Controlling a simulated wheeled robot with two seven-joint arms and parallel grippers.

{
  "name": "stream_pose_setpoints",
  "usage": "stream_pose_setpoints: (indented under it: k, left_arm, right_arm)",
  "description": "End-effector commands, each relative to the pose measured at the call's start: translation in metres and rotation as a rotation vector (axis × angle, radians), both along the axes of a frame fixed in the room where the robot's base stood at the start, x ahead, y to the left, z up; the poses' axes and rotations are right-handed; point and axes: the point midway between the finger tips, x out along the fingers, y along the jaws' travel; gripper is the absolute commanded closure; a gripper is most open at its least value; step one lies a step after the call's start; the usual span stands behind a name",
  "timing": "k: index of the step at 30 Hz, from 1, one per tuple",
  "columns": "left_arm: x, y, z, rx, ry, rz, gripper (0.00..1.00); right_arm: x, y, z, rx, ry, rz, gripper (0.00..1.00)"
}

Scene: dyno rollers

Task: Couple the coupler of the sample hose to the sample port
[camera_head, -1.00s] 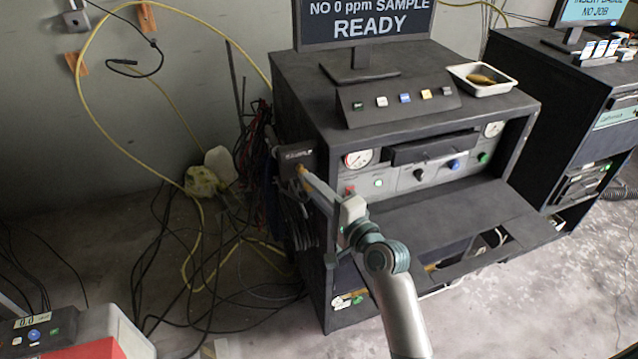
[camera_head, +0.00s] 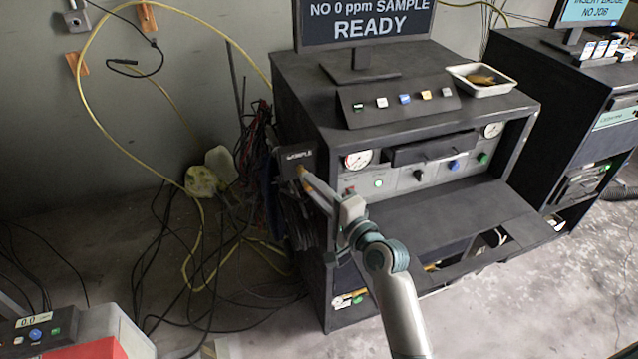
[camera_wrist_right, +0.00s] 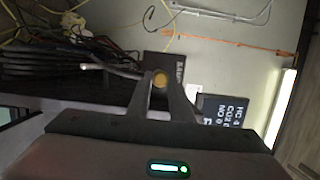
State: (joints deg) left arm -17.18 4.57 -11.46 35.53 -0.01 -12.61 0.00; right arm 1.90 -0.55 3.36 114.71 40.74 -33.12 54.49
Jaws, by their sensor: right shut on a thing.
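My right gripper (camera_head: 304,176) is at the left side of the dark analyser cabinet, just below a black plate lettered SAMPLE (camera_head: 296,156). In the right wrist view its two fingers (camera_wrist_right: 159,86) are shut on a round brass-coloured piece, which looks like the coupler (camera_wrist_right: 160,79) of the sample hose. The sample port cannot be made out clearly in either view; the fingers and the plate cover that area. I cannot tell whether the coupler touches the port. My left gripper is not in view.
Bundled dark hoses (camera_wrist_right: 50,60) hang beside the gripper, with a pale metal tip (camera_wrist_right: 91,66) standing out. A yellow hose (camera_head: 95,115) loops over the wall and floor. The cabinet (camera_head: 300,85) carries a monitor (camera_head: 365,25) and a white tray (camera_head: 485,89). Black cables cover the floor at left.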

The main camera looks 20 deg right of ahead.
Motion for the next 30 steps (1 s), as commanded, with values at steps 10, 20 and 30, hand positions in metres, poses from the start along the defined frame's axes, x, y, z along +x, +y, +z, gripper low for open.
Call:
stream_pose_setpoints:
  k: [10, 20, 30]
  left_arm:
    - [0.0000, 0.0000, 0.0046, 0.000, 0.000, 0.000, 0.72]
    - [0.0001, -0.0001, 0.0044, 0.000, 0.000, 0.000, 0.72]
    - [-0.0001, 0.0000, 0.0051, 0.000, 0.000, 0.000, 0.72]
  right_arm:
    - [0.0042, 0.0004, 0.0005, 0.000, 0.000, 0.000, 1.00]
    - [0.0047, 0.0004, 0.0000, 0.000, 0.000, 0.000, 1.00]
    - [0.0076, 0.0006, 0.0004, 0.000, -0.001, 0.000, 1.00]
